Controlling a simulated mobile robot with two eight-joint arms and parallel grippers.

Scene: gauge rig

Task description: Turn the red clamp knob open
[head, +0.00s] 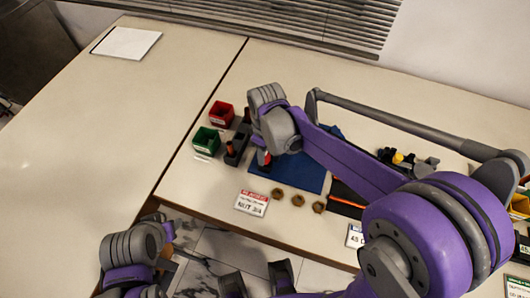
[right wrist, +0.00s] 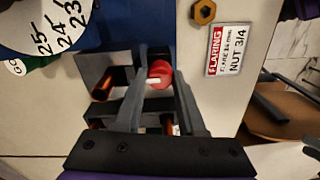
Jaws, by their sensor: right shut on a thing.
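The red clamp knob (right wrist: 160,73) with a white bar mark sits between the fingertips of my right gripper (right wrist: 157,70) in the right wrist view. That gripper is shut on the knob. In the head view a bit of the red knob (head: 264,158) shows below my right wrist, which hides most of the gripper. The knob belongs to a dark clamp fixture (head: 236,146) with orange-copper pieces, partly hidden by my arm and fingers. Copper pieces (right wrist: 101,83) also show left of the fingers in the right wrist view. My left arm is at the bottom left; its jaws are unclear.
Red (head: 221,115) and green (head: 207,140) bins stand left of the fixture. A blue mat (head: 300,175) lies to its right. Three brass nuts (head: 298,200) and a flaring-nut card (head: 252,203) lie in front. The left table is clear except for a white sheet (head: 126,42).

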